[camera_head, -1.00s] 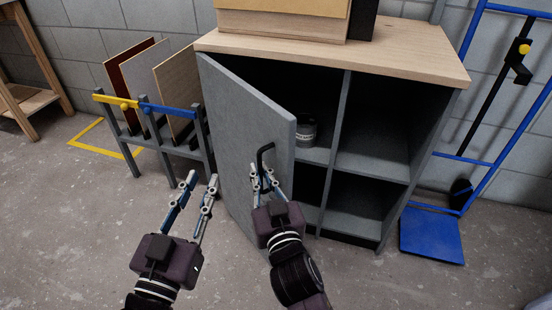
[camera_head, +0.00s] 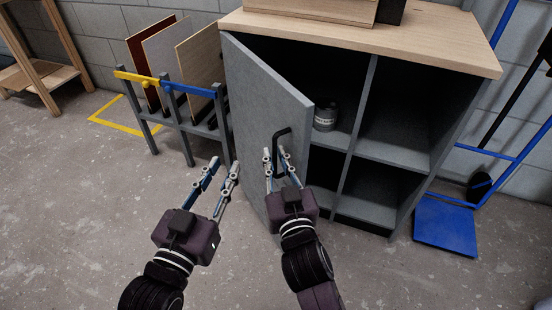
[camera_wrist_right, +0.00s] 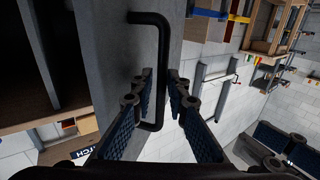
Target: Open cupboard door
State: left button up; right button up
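The grey cupboard door (camera_head: 262,110) stands partly open, hinged at the cupboard's left side. Its black bar handle (camera_head: 283,133) is near the free edge; it also shows in the right wrist view (camera_wrist_right: 164,50). My right gripper (camera_head: 276,158) has its fingers on both sides of the handle's upright bar, closed in on it, in front of the door. In the right wrist view the finger pads (camera_wrist_right: 160,92) flank the bar's lower part. My left gripper (camera_head: 222,168) is open and empty, left of the right one and in front of the door.
The cupboard (camera_head: 480,62) has a wooden top and open grey compartments; a grey can (camera_head: 325,116) stands in the upper left one. A rack (camera_head: 165,84) with upright panels stands to the left. A blue trolley (camera_head: 445,225) is at the right. The floor at the left front is clear.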

jog(key=shift+s, duration=0.1)
jog(key=v, duration=1.1)
jog(key=shift+s, duration=0.4)
jog(key=shift+d, duration=0.15)
